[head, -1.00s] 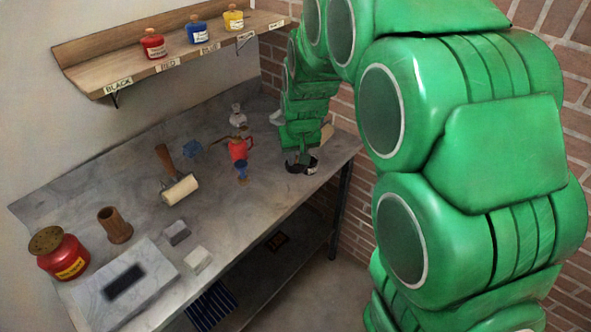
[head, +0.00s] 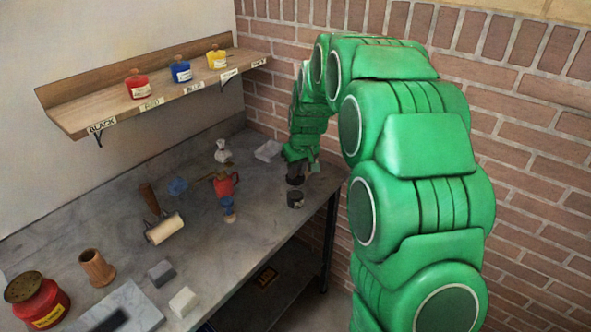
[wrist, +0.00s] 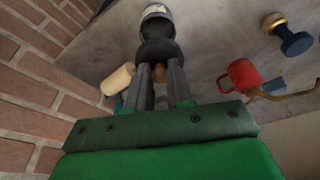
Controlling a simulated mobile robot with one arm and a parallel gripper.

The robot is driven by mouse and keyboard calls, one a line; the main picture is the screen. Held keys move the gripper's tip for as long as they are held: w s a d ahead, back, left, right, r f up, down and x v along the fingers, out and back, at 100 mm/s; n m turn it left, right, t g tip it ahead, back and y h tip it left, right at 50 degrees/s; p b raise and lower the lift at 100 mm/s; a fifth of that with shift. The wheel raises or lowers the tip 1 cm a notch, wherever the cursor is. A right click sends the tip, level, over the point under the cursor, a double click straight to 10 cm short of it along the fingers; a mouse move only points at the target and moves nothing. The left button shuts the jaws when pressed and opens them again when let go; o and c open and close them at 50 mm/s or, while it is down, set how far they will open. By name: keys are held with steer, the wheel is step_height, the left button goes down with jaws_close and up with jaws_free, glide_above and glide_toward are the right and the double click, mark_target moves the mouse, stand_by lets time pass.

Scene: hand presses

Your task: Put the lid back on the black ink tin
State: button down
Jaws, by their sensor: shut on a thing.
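The black ink tin (head: 295,199) stands upright near the right end of the stone bench, dark with a pale label. It also shows at the top of the wrist view (wrist: 156,12). My gripper (head: 297,170) is above it, fingers pointing down. The fingers (wrist: 160,75) are shut on a dark lid (wrist: 158,48), which shows just above the tin in the head view (head: 295,180). The lid looks close over the tin, slightly to the near side in the wrist view. I cannot tell whether they touch.
A red mug (head: 225,184) and a blue-based stamp (head: 229,209) stand left of the tin. A white block (head: 268,150) lies behind. A roller (head: 163,226) lies farther left. The shelf (head: 75,118) holds red, blue and yellow bottles. Brick wall bounds the right.

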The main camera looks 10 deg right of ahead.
mark_target(298, 179)
steer(key=shift+f, duration=2.95)
steer(key=shift+f, duration=0.15)
steer(key=shift+c, duration=2.3)
jaws_free()
steer(key=shift+r, duration=3.5)
jaws_close()
